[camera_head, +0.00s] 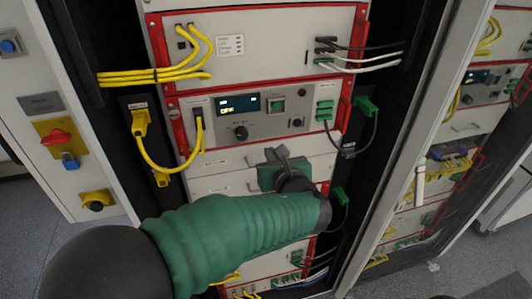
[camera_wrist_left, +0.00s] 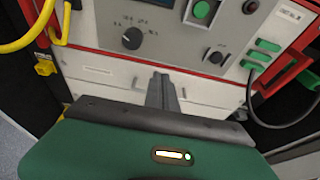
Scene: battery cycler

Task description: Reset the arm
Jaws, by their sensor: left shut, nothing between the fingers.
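My left arm, in a green sleeve, comes in from the lower left in the head view. My left gripper (camera_head: 277,154) is in front of the rack, just below the control panel (camera_head: 240,115) with the display and dark knob. In the left wrist view the gripper's fingers (camera_wrist_left: 163,92) are together and empty, pointing at the plain light drawer fronts (camera_wrist_left: 110,80) under the panel. I cannot tell whether the fingertips touch the front. My right gripper is not in view.
Yellow cables (camera_head: 165,72) hang at the rack's left side. Green connectors (camera_head: 366,106) with black cables stick out at its right. A side cabinet (camera_head: 70,140) with a red switch (camera_head: 55,137) stands left. An open rack door (camera_head: 410,150) and another rack stand right.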

